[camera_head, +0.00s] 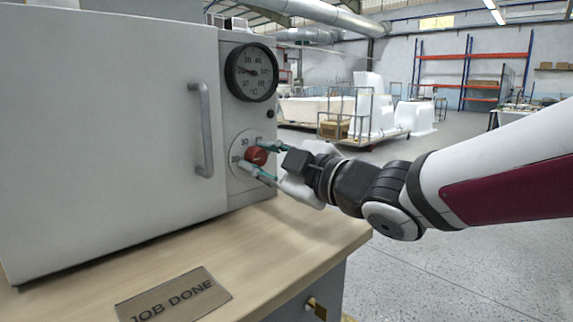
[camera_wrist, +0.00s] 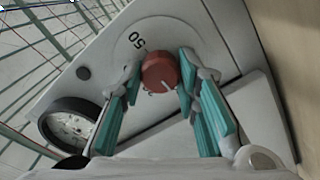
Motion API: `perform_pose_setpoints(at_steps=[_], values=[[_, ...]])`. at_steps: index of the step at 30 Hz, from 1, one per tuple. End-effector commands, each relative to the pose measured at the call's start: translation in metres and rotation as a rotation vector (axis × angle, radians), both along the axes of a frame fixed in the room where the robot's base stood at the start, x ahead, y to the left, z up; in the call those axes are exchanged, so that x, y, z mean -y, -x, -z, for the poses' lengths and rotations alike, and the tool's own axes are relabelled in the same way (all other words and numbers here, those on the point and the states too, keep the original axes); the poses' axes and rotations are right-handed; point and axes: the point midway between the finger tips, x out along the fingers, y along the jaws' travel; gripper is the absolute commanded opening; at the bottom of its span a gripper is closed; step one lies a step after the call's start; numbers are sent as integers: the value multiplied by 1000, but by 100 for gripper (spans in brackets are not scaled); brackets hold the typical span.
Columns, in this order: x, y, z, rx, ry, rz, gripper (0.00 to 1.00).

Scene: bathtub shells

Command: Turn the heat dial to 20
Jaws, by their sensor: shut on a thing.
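The heat dial is a red knob (camera_head: 256,156) on a pale round scale plate on the oven's front, right of the door handle. My gripper (camera_head: 264,160) reaches in from the right, with one teal-padded finger above and one below the knob. In the wrist view my gripper (camera_wrist: 159,85) has its fingertips against both sides of the knob.
The white oven (camera_head: 100,130) stands on a wooden bench (camera_head: 290,235). A vertical grey door handle (camera_head: 203,130) is left of the dial. A round black gauge (camera_head: 251,72) is above it. A "JOB DONE" plate (camera_head: 173,298) lies at the bench front. Open floor lies to the right.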

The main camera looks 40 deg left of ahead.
Motion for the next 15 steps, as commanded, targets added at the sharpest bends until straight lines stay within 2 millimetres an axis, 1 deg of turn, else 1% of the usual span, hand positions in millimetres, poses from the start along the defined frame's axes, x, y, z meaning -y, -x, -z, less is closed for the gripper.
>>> perform_pose_setpoints(at_steps=[14, 15], values=[[0, 0, 1, 13, 3, 1, 1], [0, 0, 1, 13, 3, 1, 38]])
